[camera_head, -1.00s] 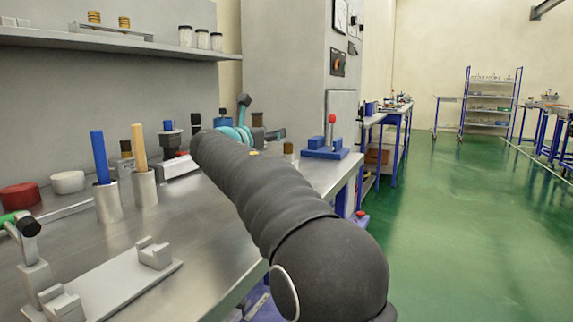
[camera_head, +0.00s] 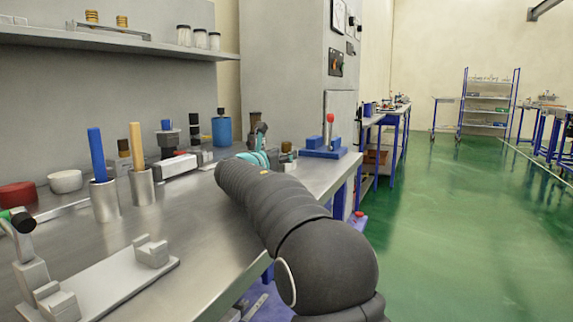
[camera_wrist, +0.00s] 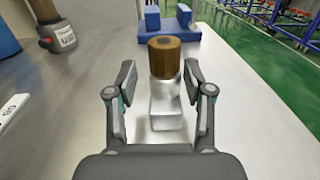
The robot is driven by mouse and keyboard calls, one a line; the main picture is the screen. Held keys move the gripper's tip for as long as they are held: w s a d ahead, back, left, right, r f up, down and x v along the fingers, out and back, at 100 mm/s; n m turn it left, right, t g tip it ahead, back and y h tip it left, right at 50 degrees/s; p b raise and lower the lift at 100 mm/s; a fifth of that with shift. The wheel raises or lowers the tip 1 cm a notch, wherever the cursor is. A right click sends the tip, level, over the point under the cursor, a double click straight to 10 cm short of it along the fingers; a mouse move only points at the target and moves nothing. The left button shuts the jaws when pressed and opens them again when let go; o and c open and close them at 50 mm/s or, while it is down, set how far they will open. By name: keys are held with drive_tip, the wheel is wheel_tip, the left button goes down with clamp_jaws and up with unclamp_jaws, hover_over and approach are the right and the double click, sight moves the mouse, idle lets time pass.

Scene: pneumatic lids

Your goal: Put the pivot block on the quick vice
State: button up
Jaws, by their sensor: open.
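The pivot block, which I take to be the small metal block with a brown cylindrical top, stands upright on the bench in the wrist view (camera_wrist: 166,104). In the head view its top shows small, partly hidden behind my gripper (camera_head: 287,149). My gripper (camera_wrist: 160,78) is open, with one finger on each side of the block and visible gaps between. The quick vice, as I take it, is the pale plate with two raised jaw blocks and a black-and-green handle at the front left of the bench in the head view (camera_head: 118,279).
A blue fixture with a red-knobbed lever (camera_head: 324,148) stands just beyond the block. The bench's middle is clear.

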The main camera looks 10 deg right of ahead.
drive_tip(key=shift+w+d, duration=0.45)
drive_tip(key=shift+w, duration=0.1)
drive_tip(key=shift+c, duration=0.3)
clamp_jaws()
drive_tip(key=shift+r, duration=0.2)
